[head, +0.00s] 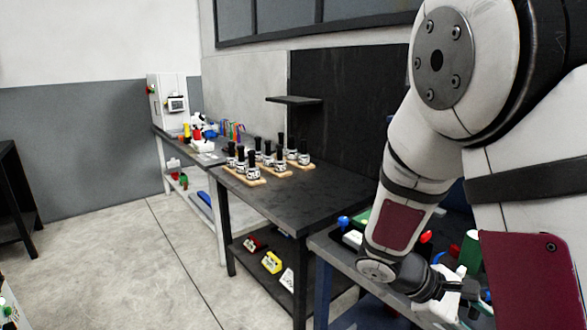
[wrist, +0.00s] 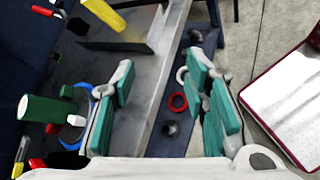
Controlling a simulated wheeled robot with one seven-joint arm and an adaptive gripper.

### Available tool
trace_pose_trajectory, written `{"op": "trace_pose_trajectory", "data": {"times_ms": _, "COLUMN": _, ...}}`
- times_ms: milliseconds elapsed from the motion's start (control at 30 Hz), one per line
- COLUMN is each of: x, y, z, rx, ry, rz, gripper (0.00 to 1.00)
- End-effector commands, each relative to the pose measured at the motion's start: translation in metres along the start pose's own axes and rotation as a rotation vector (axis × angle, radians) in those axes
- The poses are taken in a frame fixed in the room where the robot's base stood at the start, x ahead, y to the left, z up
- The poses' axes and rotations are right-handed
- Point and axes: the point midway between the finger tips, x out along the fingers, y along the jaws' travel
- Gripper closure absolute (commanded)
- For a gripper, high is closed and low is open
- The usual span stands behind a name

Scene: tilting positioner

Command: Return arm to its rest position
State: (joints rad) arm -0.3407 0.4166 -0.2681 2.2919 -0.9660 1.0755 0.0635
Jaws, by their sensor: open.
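My arm fills the right side of the head view, bent downward, with my gripper (head: 462,297) low at the right edge, partly cut off from clear sight. In the wrist view my gripper (wrist: 163,100) has its two teal-padded fingers wide apart, with nothing held between them. Below and between the fingers are a grey bench surface and a dark blue bench edge. A red ring (wrist: 178,102) shows in the gap, beneath the fingers; I cannot tell its exact height.
A green cylinder (wrist: 50,111) and a blue ring (wrist: 84,90) lie left of the fingers, and a yellow cylinder (wrist: 104,13) above. Bare floor (head: 130,255) lies open at left.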

Motion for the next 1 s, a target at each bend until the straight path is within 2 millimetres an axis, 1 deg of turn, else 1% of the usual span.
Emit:
{"op": "trace_pose_trajectory", "data": {"times_ms": 33, "x": -0.008, "y": -0.003, "z": 0.009, "rx": 0.057, "ry": 0.046, "rz": -0.044, "gripper": 0.59}}
{"op": "trace_pose_trajectory", "data": {"times_ms": 100, "x": -0.018, "y": -0.01, "z": 0.02, "rx": 0.13, "ry": 0.104, "rz": -0.108, "gripper": 0.59}}
{"op": "trace_pose_trajectory", "data": {"times_ms": 367, "x": -0.062, "y": -0.035, "z": 0.056, "rx": 0.388, "ry": 0.336, "rz": -0.318, "gripper": 0.59}}
{"op": "trace_pose_trajectory", "data": {"times_ms": 500, "x": -0.089, "y": -0.047, "z": 0.073, "rx": 0.517, "ry": 0.471, "rz": -0.414, "gripper": 0.59}}
{"op": "trace_pose_trajectory", "data": {"times_ms": 800, "x": -0.15, "y": -0.07, "z": 0.11, "rx": 0.771, "ry": 0.772, "rz": -0.577, "gripper": 0.59}}
{"op": "trace_pose_trajectory", "data": {"times_ms": 900, "x": -0.167, "y": -0.076, "z": 0.12, "rx": 0.834, "ry": 0.859, "rz": -0.611, "gripper": 0.59}}
{"op": "trace_pose_trajectory", "data": {"times_ms": 1000, "x": -0.179, "y": -0.082, "z": 0.127, "rx": 0.877, "ry": 0.921, "rz": -0.634, "gripper": 0.59}}
